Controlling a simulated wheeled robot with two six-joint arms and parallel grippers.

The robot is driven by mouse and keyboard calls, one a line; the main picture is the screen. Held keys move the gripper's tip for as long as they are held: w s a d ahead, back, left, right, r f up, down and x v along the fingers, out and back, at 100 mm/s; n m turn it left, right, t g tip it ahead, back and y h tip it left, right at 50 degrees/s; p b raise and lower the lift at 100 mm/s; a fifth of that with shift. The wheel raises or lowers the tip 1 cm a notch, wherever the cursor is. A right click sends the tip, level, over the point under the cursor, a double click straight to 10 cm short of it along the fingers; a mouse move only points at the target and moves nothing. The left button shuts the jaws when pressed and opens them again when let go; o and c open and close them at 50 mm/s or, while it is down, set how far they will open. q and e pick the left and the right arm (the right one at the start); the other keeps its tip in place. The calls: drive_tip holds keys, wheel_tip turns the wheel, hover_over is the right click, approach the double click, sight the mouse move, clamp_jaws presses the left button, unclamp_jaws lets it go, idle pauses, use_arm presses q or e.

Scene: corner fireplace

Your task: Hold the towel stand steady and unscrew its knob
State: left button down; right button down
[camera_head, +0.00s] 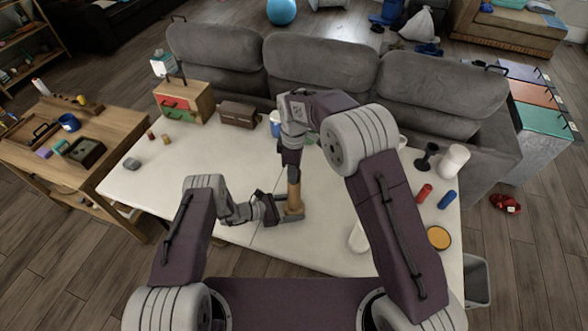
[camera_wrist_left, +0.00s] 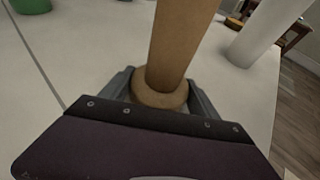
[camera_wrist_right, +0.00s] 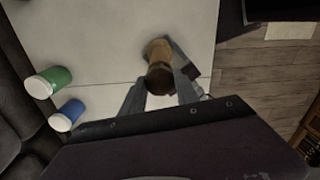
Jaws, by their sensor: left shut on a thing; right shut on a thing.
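The towel stand (camera_head: 294,197) is a light wooden post standing upright near the front middle of the white table. My left gripper (camera_head: 284,210) is low at the post; in the left wrist view its jaws (camera_wrist_left: 160,94) are shut around the foot of the post (camera_wrist_left: 182,40), at a round wooden collar (camera_wrist_left: 160,97). My right gripper (camera_head: 293,176) comes down from above and is shut on the top of the stand. In the right wrist view the darker brown knob (camera_wrist_right: 160,80) sits between its fingers (camera_wrist_right: 160,88). The head view hides the knob behind the right gripper.
A white cylinder (camera_head: 358,238) stands right of the stand. Red (camera_head: 424,193) and blue (camera_head: 447,199) cylinders and a yellow-topped round thing (camera_head: 439,238) are at the table's right. A green-sided jar (camera_wrist_right: 48,82) and a blue-sided jar (camera_wrist_right: 67,115) are behind. The left table front is clear.

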drive_tip(key=n, duration=0.2)
drive_tip(key=shift+n, duration=0.4)
drive_tip(key=shift+r, duration=0.2)
drive_tip(key=shift+r, duration=0.95)
drive_tip(key=shift+r, duration=2)
use_arm(q)
drive_tip(key=shift+c, duration=0.6)
unclamp_jaws()
